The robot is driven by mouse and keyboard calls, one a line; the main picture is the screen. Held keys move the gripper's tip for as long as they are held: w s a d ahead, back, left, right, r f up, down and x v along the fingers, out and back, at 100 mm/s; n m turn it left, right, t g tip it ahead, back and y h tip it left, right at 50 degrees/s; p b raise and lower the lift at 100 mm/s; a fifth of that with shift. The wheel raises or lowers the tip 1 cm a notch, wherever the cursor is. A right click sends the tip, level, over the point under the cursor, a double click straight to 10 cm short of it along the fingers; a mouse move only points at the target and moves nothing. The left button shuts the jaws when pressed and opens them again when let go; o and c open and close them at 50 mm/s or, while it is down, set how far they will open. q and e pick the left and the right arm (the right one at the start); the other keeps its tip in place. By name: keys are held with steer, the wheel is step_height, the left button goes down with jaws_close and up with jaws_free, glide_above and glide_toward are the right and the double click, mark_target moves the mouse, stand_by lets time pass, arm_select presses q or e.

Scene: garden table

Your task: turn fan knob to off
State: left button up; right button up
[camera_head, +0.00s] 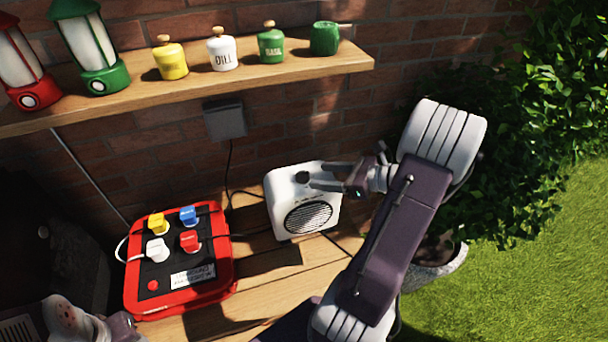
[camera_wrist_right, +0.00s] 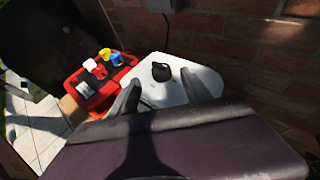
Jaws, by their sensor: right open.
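The fan (camera_head: 306,212) is a white box with a round dark grille, standing on the wooden table by the brick wall. Its black knob (camera_head: 302,177) is on the top face; it also shows in the right wrist view (camera_wrist_right: 161,72). My right gripper (camera_head: 316,175) is open at the fan's top, its fingertips close to the knob. In the right wrist view, the knob appears between and just beyond the two fingers. I cannot tell whether they touch it. My left wrist shows at the bottom left, with its fingers not clearly visible.
A red power box (camera_head: 208,287) with yellow, blue, white and red plugs stands left of the fan, with cables around it. A wooden shelf (camera_head: 330,62) above holds lanterns and several jars. A grey wall outlet (camera_head: 225,120) is behind. A planter (camera_head: 440,268) stands at right.

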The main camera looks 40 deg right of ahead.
mark_target(304, 175)
steer(key=x, duration=0.5)
steer(key=shift+w+f, duration=0.25)
steer(key=shift+w+a, duration=0.1)
steer(key=shift+w, duration=0.05)
